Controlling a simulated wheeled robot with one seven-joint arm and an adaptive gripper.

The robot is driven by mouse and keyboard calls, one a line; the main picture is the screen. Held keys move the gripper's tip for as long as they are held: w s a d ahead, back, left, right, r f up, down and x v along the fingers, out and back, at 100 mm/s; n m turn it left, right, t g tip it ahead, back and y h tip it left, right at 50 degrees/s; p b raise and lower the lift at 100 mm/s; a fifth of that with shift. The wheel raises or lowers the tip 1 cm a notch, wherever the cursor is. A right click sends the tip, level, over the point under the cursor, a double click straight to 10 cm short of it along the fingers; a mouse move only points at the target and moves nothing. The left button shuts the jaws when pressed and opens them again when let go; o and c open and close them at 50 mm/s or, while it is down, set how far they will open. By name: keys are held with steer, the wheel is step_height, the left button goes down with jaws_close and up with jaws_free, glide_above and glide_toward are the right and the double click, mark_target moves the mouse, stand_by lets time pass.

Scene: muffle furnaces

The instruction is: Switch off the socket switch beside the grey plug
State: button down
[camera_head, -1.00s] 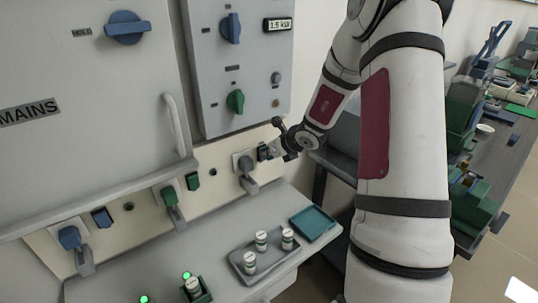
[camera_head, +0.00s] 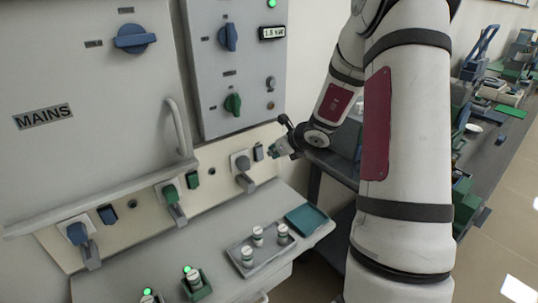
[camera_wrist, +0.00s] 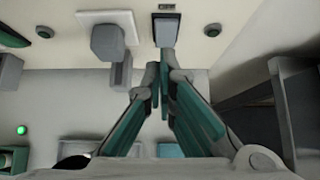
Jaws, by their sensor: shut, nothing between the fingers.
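The grey plug (camera_head: 243,163) sits in a white socket on the cream panel strip, below the grey control box. It also shows in the wrist view (camera_wrist: 107,42). Its dark socket switch (camera_head: 258,152) is just to its right; the wrist view shows this switch (camera_wrist: 166,30) straight ahead, under a small label. My gripper (camera_head: 272,153) is shut and empty, just right of the switch in the head view. In the wrist view its fingertips (camera_wrist: 160,70) point at the switch's lower edge. I cannot tell whether they touch, or which way the switch is set.
A green plug (camera_head: 170,194) with its switch (camera_head: 193,179) and a blue plug (camera_head: 77,233) with its switch (camera_head: 107,214) are farther left. Below, the bench carries a grey tray (camera_head: 262,262) of jars and a teal tray (camera_head: 308,219). A grey cabinet handle (camera_head: 179,128) projects above the strip.

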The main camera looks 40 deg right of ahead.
steer(key=w+r+p+v, duration=0.1)
steer(key=v, duration=0.6)
steer(key=shift+s+r+p, duration=0.25)
steer(key=shift+s+p, duration=0.05)
steer(key=shift+s, duration=0.05)
steer(key=s+a+r+n+g+y, duration=0.1)
steer(key=s+a+r+n, duration=0.25)
steer(key=a+n, duration=0.35)
steer(key=s+a+r+n+g+y, duration=0.1)
steer(key=s+a+r+n+y, duration=0.15)
steer(key=a+r+n, duration=0.45)
steer(key=s+a+r+n+g+y, duration=0.1)
steer(key=s+a+r+n, duration=0.3)
steer(key=a, duration=0.6)
steer(key=s+n+g+h+p, duration=0.1)
steer(key=s+n+h, duration=0.4)
steer(key=s+n, duration=1.2)
steer(key=s+a+g, duration=0.1)
steer(key=s, duration=0.2)
steer(key=shift+s+f+n+g, duration=0.2)
steer(key=shift+s+n+g, duration=0.1)
